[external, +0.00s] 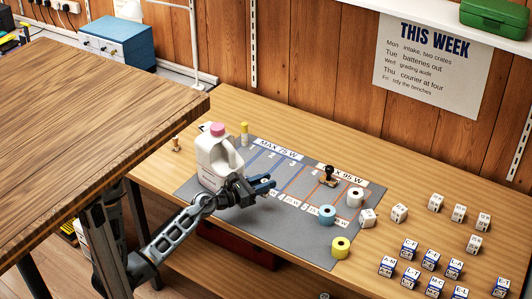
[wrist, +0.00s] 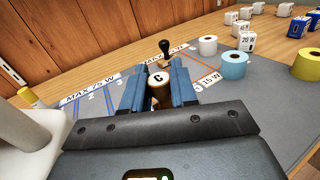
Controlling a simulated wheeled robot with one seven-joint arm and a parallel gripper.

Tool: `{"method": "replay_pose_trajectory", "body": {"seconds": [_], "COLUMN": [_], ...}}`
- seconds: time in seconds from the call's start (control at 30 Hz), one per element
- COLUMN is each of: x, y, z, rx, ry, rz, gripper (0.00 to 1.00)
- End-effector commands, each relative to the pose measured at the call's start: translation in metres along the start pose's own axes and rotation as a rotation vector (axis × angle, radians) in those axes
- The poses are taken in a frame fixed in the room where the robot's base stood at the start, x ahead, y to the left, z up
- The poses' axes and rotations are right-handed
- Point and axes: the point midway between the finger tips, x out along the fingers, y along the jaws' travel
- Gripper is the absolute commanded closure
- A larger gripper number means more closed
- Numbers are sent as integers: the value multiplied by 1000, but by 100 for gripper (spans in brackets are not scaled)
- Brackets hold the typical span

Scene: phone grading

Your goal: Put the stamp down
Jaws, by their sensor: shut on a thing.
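My gripper (external: 262,185) is low over the grey mat (external: 300,238), just right of the white jug, with its blue fingers pointing right. In the wrist view, my gripper (wrist: 159,86) is shut on a stamp (wrist: 157,78) whose round cream top bears a black letter C. The stamp's lower part is hidden by the fingers and palm, so I cannot tell whether it touches the mat. Another stamp with a black knob (external: 328,170) stands upright on the mat near the MAX 95 W strip; it also shows beyond my fingers in the wrist view (wrist: 165,48).
The white jug (external: 217,165) with a pink cap stands close to my gripper's left. White (external: 355,197), blue (external: 326,215) and yellow (external: 340,247) rolls stand at the mat's right side. Several labelled cubes (external: 409,249) lie farther right. Bare mat lies in front of my gripper.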

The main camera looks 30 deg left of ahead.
Motion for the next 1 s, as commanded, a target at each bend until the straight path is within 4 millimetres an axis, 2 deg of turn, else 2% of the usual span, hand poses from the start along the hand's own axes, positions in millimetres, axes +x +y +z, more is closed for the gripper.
{"method": "replay_pose_trajectory", "body": {"seconds": [0.03,0.1,0.27,0.37,0.63,1.0], "x": [3,6,9,9,9,9], "y": [8,19,31,32,30,30], "z": [-10,-16,-23,-27,-63,-65], "rx": [0,0,-1,-2,-2,-1], "ry": [-1,-1,0,0,0,0], "rz": [0,1,0,-1,-2,0], "gripper": [100,100,100,100,100,100]}}
